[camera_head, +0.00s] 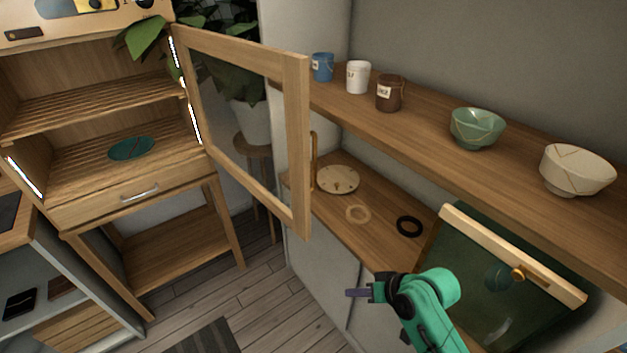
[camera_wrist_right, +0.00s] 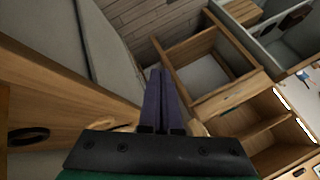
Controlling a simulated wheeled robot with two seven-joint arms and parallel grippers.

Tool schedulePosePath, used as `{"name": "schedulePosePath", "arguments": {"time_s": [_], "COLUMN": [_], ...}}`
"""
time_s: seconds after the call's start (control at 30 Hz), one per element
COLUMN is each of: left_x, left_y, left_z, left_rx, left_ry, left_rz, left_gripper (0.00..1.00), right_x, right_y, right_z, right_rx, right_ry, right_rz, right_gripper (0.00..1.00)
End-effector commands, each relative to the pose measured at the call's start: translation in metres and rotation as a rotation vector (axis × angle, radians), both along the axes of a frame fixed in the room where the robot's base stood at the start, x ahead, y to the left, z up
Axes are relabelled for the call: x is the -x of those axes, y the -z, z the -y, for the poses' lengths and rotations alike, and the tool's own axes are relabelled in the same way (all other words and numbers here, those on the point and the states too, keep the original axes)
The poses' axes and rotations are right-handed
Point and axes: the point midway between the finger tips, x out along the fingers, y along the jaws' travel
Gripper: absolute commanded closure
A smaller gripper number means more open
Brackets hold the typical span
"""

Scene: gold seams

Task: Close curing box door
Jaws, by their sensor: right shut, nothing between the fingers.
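The curing box (camera_head: 100,200) is a wooden cabinet at the left in the head view, with slatted shelves and lit strips along its front edges. Its door (camera_head: 302,150), a wooden frame with a glass pane, stands wide open to the right. The door's handle (camera_head: 313,160) is a vertical bar on its free edge. A teal dish (camera_head: 131,148) lies on the lower shelf. My right gripper (camera_head: 350,293) is shut and empty, below and to the right of the door, apart from it. Its purple fingers (camera_wrist_right: 165,98) lie together in the right wrist view. My left gripper is not in view.
A wall shelf (camera_head: 430,133) at the right holds cups and two bowls. The counter (camera_head: 375,236) below carries a round disc (camera_head: 337,179), two rings and a dark-panelled box (camera_head: 500,275). A plant (camera_head: 250,110) on a stool stands behind the door.

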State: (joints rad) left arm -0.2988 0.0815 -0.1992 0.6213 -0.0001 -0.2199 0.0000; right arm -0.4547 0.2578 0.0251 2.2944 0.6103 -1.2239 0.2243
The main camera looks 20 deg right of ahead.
Motion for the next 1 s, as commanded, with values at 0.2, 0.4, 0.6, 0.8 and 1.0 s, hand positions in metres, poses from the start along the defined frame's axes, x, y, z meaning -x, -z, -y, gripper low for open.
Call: {"name": "schedulePosePath", "arguments": {"time_s": [0.2,0.4,0.6,0.8,1.0], "left_x": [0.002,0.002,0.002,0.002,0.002], "left_y": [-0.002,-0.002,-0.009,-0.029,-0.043], "left_z": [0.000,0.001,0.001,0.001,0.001], "left_rx": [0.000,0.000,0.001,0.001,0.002], "left_ry": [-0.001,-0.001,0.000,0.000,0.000], "left_rz": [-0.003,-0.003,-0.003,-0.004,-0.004], "left_gripper": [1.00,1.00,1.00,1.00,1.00], "right_x": [-0.062,-0.098,-0.109,-0.138,-0.165], "right_y": [-0.102,-0.190,-0.204,-0.207,-0.204], "right_z": [-0.014,0.006,0.002,-0.025,-0.050], "right_rx": [-0.565,-1.041,-1.105,-1.103,-1.101], "right_ry": [0.154,0.287,0.301,0.299,0.300], "right_rz": [0.117,0.140,0.137,0.136,0.136], "right_gripper": [1.00,1.00,1.00,1.00,1.00]}}
